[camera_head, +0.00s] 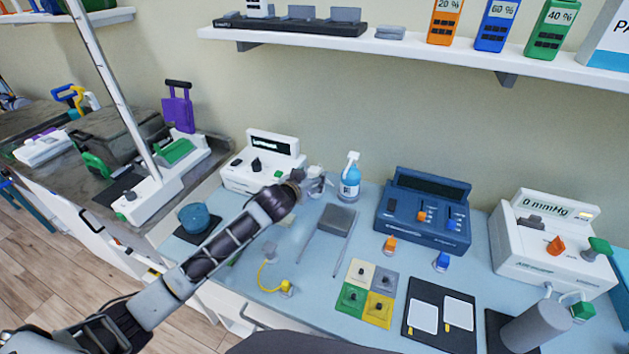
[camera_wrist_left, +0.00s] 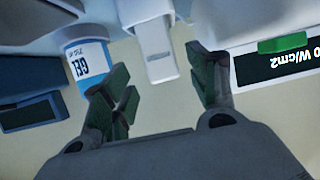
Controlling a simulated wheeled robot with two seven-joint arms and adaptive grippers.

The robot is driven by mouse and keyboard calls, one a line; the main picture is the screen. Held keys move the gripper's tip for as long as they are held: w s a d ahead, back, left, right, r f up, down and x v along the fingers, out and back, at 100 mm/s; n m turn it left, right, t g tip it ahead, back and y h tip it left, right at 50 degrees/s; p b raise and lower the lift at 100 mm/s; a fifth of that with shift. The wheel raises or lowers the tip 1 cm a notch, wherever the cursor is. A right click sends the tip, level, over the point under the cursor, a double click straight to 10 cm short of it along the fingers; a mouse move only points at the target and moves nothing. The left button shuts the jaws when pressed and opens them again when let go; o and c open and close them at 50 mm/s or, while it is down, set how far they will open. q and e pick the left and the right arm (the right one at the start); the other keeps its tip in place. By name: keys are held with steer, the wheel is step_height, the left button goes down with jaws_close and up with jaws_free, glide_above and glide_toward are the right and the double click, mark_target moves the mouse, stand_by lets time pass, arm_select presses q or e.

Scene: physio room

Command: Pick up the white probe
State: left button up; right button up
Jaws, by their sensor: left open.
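My left gripper (camera_head: 306,183) is over the table beside the white ultrasound unit. In the left wrist view the two dark green fingertips of the open gripper (camera_wrist_left: 165,88) are spread apart, with nothing between their tips. A white, elongated piece with a grey patch, which looks like the white probe (camera_wrist_left: 158,48), lies beyond the gap between the fingers, apart from them. In the head view a small whitish piece shows just past the gripper, partly hidden by it, and I cannot tell its outline. My right gripper is not in view.
The white ultrasound unit (camera_head: 240,173) stands left of the gripper. A blue gel bottle (camera_head: 350,178) stands close to its right. A blue unit (camera_head: 424,210) and a white pressure unit (camera_head: 520,255) are farther right. A grey pad with leads (camera_head: 338,219) lies in front.

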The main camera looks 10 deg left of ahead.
mark_target(312, 176)
arm_select(q)
steer(key=shift+x, duration=0.8)
steer(key=shift+w+f, duration=0.35)
steer(key=shift+w, duration=0.25)
steer(key=shift+x, duration=0.85)
steer(key=shift+w+f, duration=0.1)
steer(key=shift+w, duration=0.05)
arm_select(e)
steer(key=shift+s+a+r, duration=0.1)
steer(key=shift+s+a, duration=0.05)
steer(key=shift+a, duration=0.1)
arm_select(q)
steer(key=c, duration=1)
steer(key=shift+c, duration=0.9)
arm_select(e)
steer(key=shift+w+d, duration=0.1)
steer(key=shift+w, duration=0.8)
